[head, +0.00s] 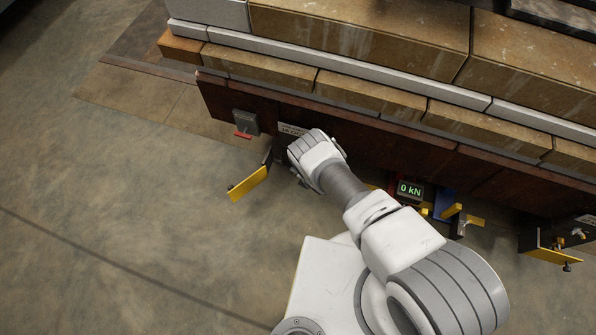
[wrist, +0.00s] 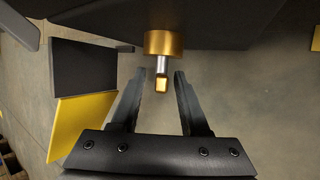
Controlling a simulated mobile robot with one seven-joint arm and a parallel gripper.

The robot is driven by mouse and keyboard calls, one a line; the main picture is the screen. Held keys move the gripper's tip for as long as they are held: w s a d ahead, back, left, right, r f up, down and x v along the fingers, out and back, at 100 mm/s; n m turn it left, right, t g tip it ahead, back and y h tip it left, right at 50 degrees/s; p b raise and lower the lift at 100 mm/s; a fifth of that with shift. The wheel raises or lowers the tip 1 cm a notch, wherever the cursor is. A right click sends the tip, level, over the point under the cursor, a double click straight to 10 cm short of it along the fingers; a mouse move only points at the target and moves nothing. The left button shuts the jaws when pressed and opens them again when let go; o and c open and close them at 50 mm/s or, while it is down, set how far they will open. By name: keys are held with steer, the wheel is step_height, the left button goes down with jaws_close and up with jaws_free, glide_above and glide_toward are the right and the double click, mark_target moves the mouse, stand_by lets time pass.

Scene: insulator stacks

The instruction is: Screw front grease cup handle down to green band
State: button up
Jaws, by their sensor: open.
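In the wrist view a brass grease cup (wrist: 162,42) hangs under a dark surface. A silver stem comes out of it and ends in a small flat brass handle (wrist: 161,85). My gripper (wrist: 160,72) is open, with one dark finger on each side of the stem and handle in the picture. Gaps show on both sides, so neither finger appears to touch it. I see no green band. In the head view my wrist hides the cup and the gripper's fingers at the dark red-brown beam.
A yellow plate (head: 248,184) sticks out left of my wrist; a yellow panel (wrist: 82,127) shows in the wrist view. A grey box with a red tab (head: 243,134) is on the beam (head: 225,100). A display (head: 410,190) reading 0 kN is right. The floor at left is clear.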

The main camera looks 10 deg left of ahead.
jaws_close()
steer(key=shift+d+f+y, duration=0.1)
steer(key=shift+y, duration=0.2)
steer(key=shift+y, duration=0.4)
stand_by(0.3)
jaws_free()
steer(key=shift+r, duration=0.2)
